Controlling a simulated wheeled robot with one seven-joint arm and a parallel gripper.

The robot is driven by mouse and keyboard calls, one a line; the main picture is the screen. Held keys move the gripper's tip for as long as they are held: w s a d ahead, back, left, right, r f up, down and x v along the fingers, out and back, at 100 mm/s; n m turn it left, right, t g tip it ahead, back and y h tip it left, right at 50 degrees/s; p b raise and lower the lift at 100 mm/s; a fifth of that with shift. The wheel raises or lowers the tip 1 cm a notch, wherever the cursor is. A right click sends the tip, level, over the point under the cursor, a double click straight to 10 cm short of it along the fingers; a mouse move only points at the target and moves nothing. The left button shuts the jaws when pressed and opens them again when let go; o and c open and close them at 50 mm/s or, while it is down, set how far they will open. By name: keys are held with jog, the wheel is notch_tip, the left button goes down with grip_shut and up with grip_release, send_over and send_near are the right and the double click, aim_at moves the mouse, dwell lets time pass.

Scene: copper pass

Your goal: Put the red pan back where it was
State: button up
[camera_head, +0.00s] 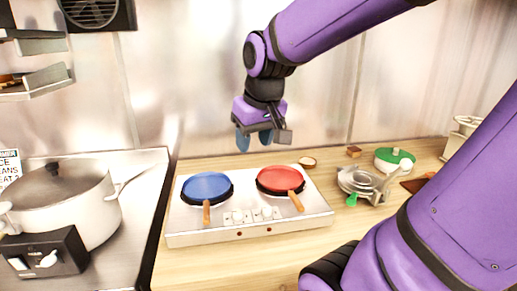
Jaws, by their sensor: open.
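The red pan (281,179) sits on the right burner of a white two-burner hob (245,228), its wooden handle pointing toward the front right. A blue pan (207,187) sits on the left burner, its wooden handle pointing to the front. My gripper (254,142) is open and empty. It hangs above the back of the hob, up and to the left of the red pan and apart from it. The burners under the pans are hidden.
A large lidded pot (62,205) stands on the steel surface at left. Right of the hob are a metal strainer-like item (362,183), a green-lidded pot (394,160), a small bowl (308,161) and a brown block (353,151). The wooden counter (225,262) in front is clear.

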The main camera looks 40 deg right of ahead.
jog(key=s+a+r+n+t, duration=0.1)
jog(key=s+a+r+n, duration=0.1)
jog(key=s+a, duration=0.4)
jog(key=shift+s+a+t+y, duration=0.15)
jog(key=shift+s+t+y, duration=0.2)
jog(key=shift+s, duration=0.75)
jog(key=shift+r, duration=0.1)
